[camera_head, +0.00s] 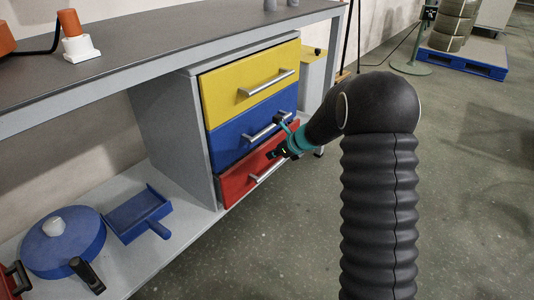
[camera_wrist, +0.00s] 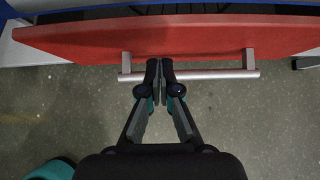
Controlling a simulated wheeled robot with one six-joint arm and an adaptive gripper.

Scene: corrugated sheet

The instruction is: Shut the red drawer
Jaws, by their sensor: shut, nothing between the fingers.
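The red drawer (camera_head: 238,182) is the lowest of three drawers in a grey cabinet under the workbench. In the head view my gripper (camera_head: 275,154) covers part of the drawer and handle.
Above are a blue drawer (camera_head: 235,140) and a yellow drawer (camera_head: 230,88) with silver handles. A low shelf (camera_head: 135,260) holds a blue round lidded thing (camera_head: 75,250) and a blue pan (camera_head: 138,208). The floor at right is open, with a blue pallet (camera_head: 470,62) farther back.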

